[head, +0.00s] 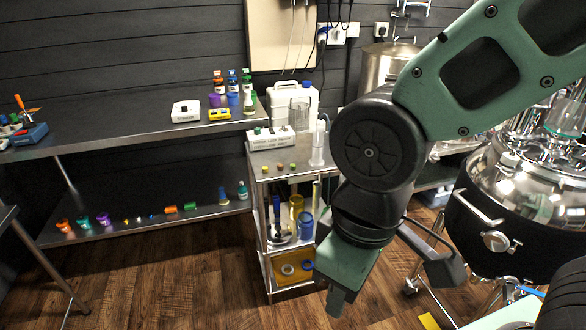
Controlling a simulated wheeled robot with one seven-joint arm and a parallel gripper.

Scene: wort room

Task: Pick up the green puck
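Three small pucks stand in a row on top of the steel cart (320,172). The left one (265,170) looks yellowish, the middle one (279,167) reddish, and the right one, the green puck (293,166), looks green, though it is too small to be sure of its colour. My gripper (338,302) hangs at the lower middle, pointing down, in front of and below the cart top in the picture. It is apart from the pucks. Its fingertips are seen edge-on, so their opening does not show.
A white device (271,138), a white jug (290,101) and a clear cylinder (318,145) stand behind the pucks. A steel wall bench (120,135) with bottles is at left. A black-jacketed vessel (500,225) stands at right. The wooden floor (190,280) before the cart is clear.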

